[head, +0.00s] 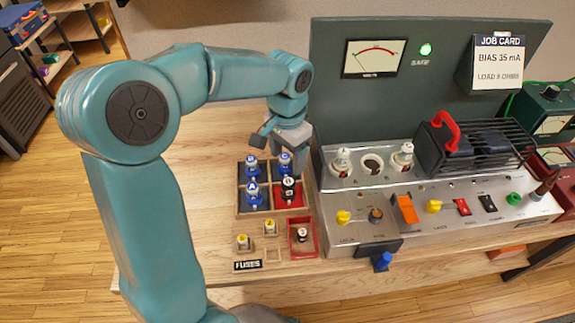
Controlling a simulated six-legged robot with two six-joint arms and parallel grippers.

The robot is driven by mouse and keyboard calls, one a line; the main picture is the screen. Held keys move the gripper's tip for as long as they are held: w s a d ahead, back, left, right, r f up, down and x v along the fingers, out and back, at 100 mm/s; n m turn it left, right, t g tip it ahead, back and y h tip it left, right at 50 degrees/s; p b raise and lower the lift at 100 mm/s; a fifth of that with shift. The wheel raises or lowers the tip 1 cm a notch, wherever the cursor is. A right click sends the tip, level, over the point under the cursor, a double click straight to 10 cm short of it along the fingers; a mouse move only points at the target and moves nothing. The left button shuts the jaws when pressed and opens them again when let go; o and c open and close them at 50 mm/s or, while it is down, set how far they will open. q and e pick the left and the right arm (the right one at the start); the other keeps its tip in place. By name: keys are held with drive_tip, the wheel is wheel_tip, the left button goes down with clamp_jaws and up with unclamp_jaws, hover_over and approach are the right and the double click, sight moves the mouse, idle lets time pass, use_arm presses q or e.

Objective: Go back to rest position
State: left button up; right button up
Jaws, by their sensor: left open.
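My left arm comes in from the left and bends over the wooden bench. My left gripper (268,146) is open, with its grey fingers just above the back of a divided wooden tray (238,211). It is empty as far as I can see, though the arm's wrist partly covers it. In the tray stand several blue and white pieces (253,194) and a black and white piece (289,188) in a red-lined compartment. My right gripper is not in view.
A fuse rack (273,254) lies in front of the tray. Right of it is the amplifier chassis (400,212) with tubes, switches, a caged part with a red handle (446,128), and a tall panel with meter (373,58) and lit green lamp. The bench left of the tray is clear.

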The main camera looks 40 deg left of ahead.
use_arm(q)
drive_tip(key=shift+r, duration=0.3)
wheel_tip(320, 180, up, 10)
drive_tip(key=p, duration=1)
